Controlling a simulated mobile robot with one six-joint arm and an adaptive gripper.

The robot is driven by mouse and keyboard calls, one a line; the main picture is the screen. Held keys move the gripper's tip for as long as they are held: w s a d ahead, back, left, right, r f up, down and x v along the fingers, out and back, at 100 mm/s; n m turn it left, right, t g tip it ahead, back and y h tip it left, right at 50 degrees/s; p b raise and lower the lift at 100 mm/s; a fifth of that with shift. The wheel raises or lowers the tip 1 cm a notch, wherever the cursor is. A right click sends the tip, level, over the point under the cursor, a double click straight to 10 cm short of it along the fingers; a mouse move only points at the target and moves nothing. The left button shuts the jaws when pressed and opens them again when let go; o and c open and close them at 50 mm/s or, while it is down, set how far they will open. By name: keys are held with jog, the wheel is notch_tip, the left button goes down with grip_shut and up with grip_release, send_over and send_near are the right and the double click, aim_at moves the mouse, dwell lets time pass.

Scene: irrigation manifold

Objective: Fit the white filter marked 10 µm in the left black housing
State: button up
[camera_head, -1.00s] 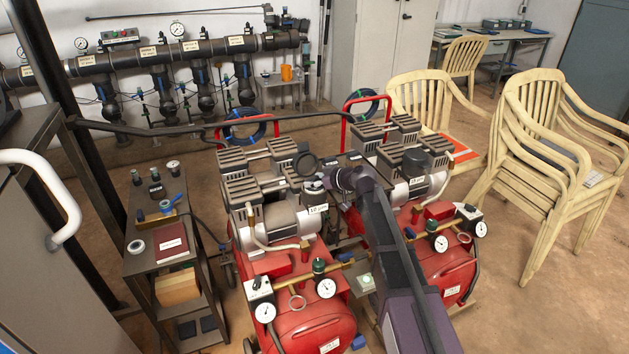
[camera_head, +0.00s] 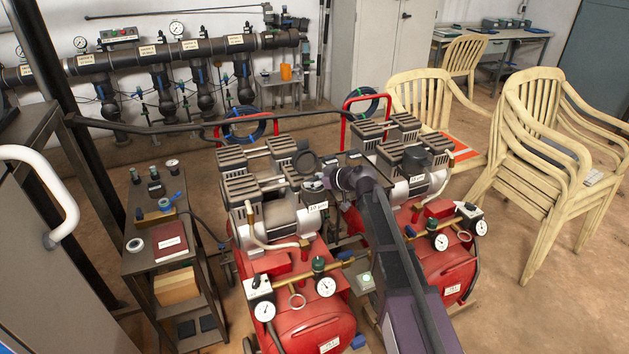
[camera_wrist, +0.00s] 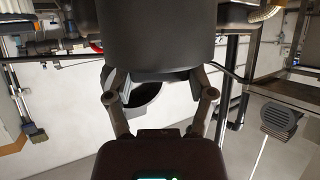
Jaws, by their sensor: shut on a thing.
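My gripper (camera_wrist: 160,88) is shut on a dark grey cylindrical piece (camera_wrist: 160,38), which fills the top middle of the wrist view between the fingertips. A round black opening (camera_wrist: 150,93) shows just below it; I cannot tell which part it belongs to. In the head view, a black open ring-shaped part (camera_head: 307,163) stands over the left red compressor (camera_head: 315,325), close to the end of my arm. A white label (camera_head: 317,207) reading 10 µm faces out below it. A black capped part (camera_head: 417,160) stands on the right compressor. No separate white filter can be made out.
A dark shelf cart (camera_head: 150,260) at left holds a red book (camera_head: 171,241), a tape roll (camera_head: 136,245) and small fittings. Stacked cream chairs (camera_head: 550,150) stand at right. A pipe manifold (camera_head: 150,58) runs along the back wall. Floor is open at lower right.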

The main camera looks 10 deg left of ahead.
jog(key=shift+f, duration=0.2)
jog(key=o, duration=1.1)
jog(key=shift+r, duration=0.2)
jog(key=shift+r+p, duration=3.35)
